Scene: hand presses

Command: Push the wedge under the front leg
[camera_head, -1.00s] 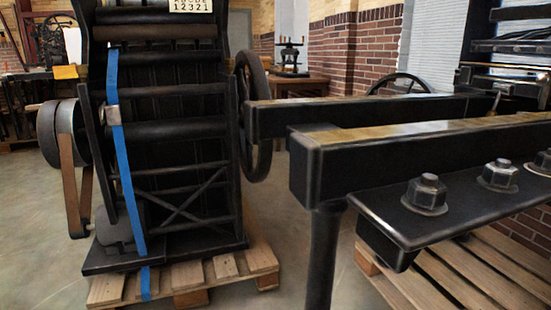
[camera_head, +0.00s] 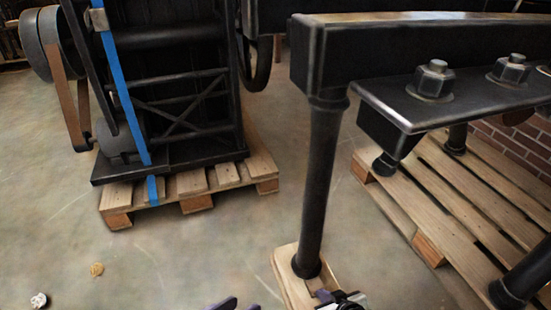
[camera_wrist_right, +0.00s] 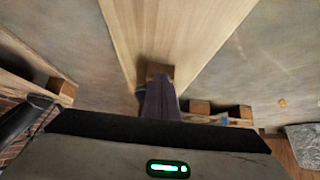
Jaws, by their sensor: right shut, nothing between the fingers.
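The black front leg (camera_head: 315,190) comes down from the press frame, and its round foot stands at a light wooden board (camera_head: 286,274) on the floor. A small brown wooden piece, the likely wedge (camera_head: 317,284), lies on the board beside the foot. My right gripper (camera_head: 323,295) is at the bottom edge, shut and empty. In the right wrist view its purple fingers (camera_wrist_right: 158,97) reach the brown wedge (camera_wrist_right: 159,70) on the board (camera_wrist_right: 180,30); whether they touch it is hard to tell. Purple tips of my left gripper (camera_head: 235,303) show at the bottom edge, mostly cut off.
A dark machine with a blue strap stands on a pallet (camera_head: 230,175) at the left. Another pallet (camera_head: 440,190) lies right of the front leg, with other legs on it. A yellowish object (camera_head: 97,269) and a white one (camera_head: 39,300) lie on otherwise open floor.

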